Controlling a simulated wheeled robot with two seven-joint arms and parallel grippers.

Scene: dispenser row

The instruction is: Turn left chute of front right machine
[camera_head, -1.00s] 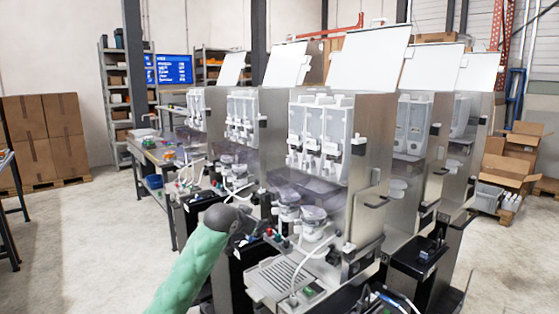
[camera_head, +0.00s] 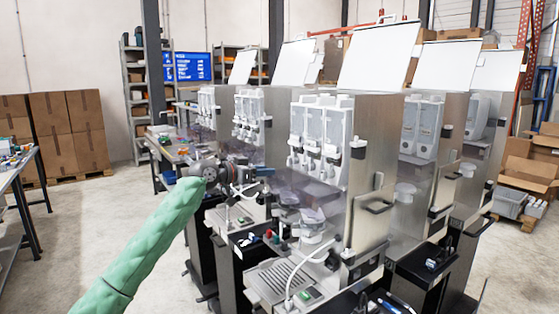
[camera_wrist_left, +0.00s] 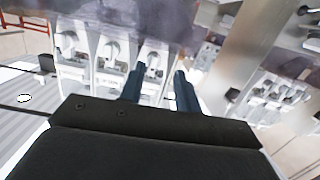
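The front right machine (camera_head: 375,170) is a steel dispenser with a raised white lid. A row of clear and white dispensing units with white chutes (camera_head: 312,150) is on its front; the leftmost chute (camera_head: 295,145) faces my left side. My left gripper (camera_head: 262,172) is left of this machine, lower than the chutes and apart from them in the head view. In the left wrist view, its two blue fingers (camera_wrist_left: 160,75) are spread with nothing between them. White chutes (camera_wrist_left: 108,52) show beyond them; which machine they belong to is unclear. My right gripper is not visible.
Similar machines stand behind (camera_head: 245,110) and to the right (camera_head: 425,150). Below the chutes are clear cups (camera_head: 312,222), a white hose and a grated tray (camera_head: 272,280). Floor at left is open, before stacked cartons (camera_head: 65,130).

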